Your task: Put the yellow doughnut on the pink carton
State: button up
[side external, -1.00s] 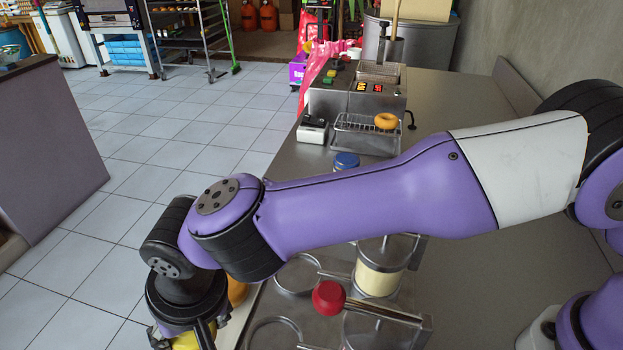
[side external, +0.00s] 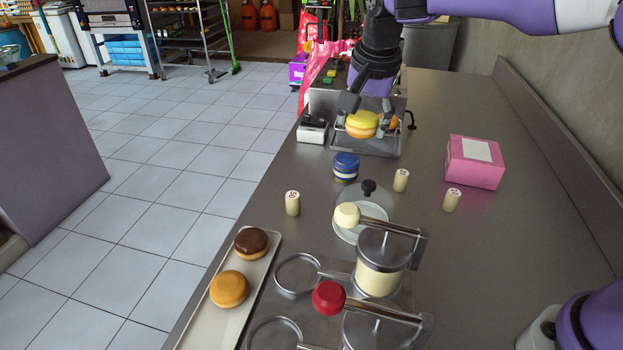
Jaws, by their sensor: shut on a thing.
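My gripper (side external: 368,112) is at the far end of the counter, pointing down, with its fingers shut on the yellow doughnut (side external: 361,122). The doughnut is held in front of the fryer's wire rack, and I cannot tell whether it touches the rack. The pink carton (side external: 474,163) stands on the counter to the right, nearer the camera, with a white label on its top. Nothing lies on the carton.
A plain doughnut (side external: 392,119) shows partly behind my gripper at the fryer rack (side external: 366,143). A long tray (side external: 208,318) at front left holds a chocolate-topped and an orange-brown doughnut. Small cream cylinders, a blue tin (side external: 345,167) and lidded jars stand mid-counter.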

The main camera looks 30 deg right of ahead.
jog(key=s+d+r+m+g+h, duration=0.1)
jog(key=s+d+m, duration=0.2)
jog(key=d, duration=0.6)
jog(key=s+d+r+m, duration=0.1)
jog(key=s+d+m, duration=0.15)
jog(key=d, duration=0.65)
send_over(476, 149)
jog(key=a, duration=0.1)
jog(key=shift+m, duration=0.45)
jog(key=f, duration=0.6)
jog(key=shift+s+a+f, duration=0.15)
jog(key=shift+s+f, duration=0.1)
jog(key=shift+f, duration=0.05)
jog(key=shift+d+f, duration=0.15)
jog(key=shift+d, duration=0.1)
jog(key=shift+d+f, duration=0.1)
jog(key=shift+f, duration=1.95)
jog(key=shift+f, duration=0.1)
jog(key=o, duration=0.9)
